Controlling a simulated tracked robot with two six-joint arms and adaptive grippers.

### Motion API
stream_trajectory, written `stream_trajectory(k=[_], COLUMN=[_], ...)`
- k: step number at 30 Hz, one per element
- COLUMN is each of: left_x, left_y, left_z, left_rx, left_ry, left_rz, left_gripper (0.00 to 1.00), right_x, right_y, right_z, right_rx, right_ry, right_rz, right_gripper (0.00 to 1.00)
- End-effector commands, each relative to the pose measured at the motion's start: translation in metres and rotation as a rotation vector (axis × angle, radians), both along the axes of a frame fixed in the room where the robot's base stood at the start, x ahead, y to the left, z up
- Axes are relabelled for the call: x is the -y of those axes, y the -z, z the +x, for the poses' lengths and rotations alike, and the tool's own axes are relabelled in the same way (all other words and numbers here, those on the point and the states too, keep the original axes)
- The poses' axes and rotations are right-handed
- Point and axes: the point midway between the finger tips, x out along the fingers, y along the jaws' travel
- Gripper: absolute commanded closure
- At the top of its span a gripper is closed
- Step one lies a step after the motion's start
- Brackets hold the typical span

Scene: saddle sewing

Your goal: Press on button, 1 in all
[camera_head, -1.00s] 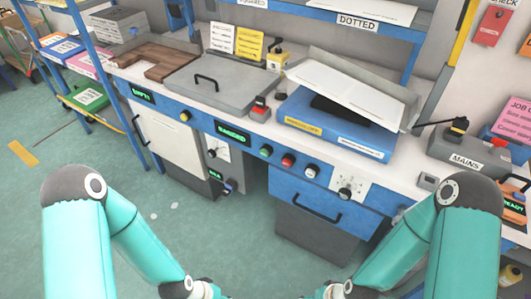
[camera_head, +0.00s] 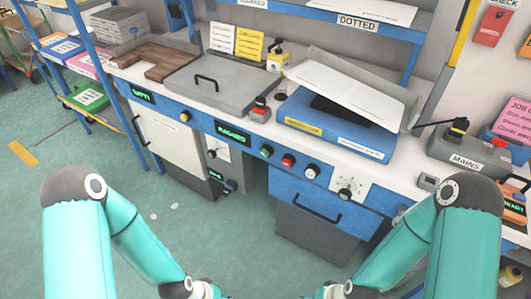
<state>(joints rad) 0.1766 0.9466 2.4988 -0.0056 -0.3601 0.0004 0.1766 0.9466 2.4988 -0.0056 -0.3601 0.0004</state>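Several buttons sit on the blue front panel of the bench: an amber one (camera_head: 185,116) at left, then a green one (camera_head: 266,151), a red one (camera_head: 288,160) and a pale one (camera_head: 312,171). A red-topped switch box (camera_head: 260,108) stands on the bench top. Which button the task means cannot be told. My two arms come in from the lower left and lower right, with their wrists at the bottom edge, well apart from the panel. Both grippers are cut off below the picture.
A grey lidded box (camera_head: 222,84) and a blue box with a raised white sheet (camera_head: 330,127) stand on the bench (camera_head: 385,171). A grey MAINS box (camera_head: 468,150) with a lever is at right. A blue shelf rack (camera_head: 105,75) stands at left.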

Motion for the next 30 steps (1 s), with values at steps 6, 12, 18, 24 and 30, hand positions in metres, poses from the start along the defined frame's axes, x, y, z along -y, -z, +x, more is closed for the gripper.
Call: stream_trajectory(k=[6,12,18,24,30], left_x=[0.0000,0.0000,0.0000,0.0000,0.0000], left_y=[0.0000,0.0000,0.0000,0.0000,0.0000], left_z=[0.0000,0.0000,0.0000,0.0000,0.0000], left_rx=[0.000,0.000,0.000,0.000,0.000], left_ry=[0.000,0.000,0.000,0.000,0.000], left_rz=[0.000,0.000,0.000,0.000,0.000], left_gripper=[0.73,1.00,1.00,1.00,1.00], right_x=[0.0000,0.0000,0.0000,0.0000,0.0000], right_y=[0.0000,0.0000,0.0000,0.0000,0.0000], right_z=[0.0000,0.0000,0.0000,0.0000,0.0000], right_rx=[0.000,0.000,0.000,0.000,0.000], right_ry=[0.000,0.000,0.000,0.000,0.000], right_rz=[0.000,0.000,0.000,0.000,0.000], right_gripper=[0.30,0.30,0.30,0.30,0.30])
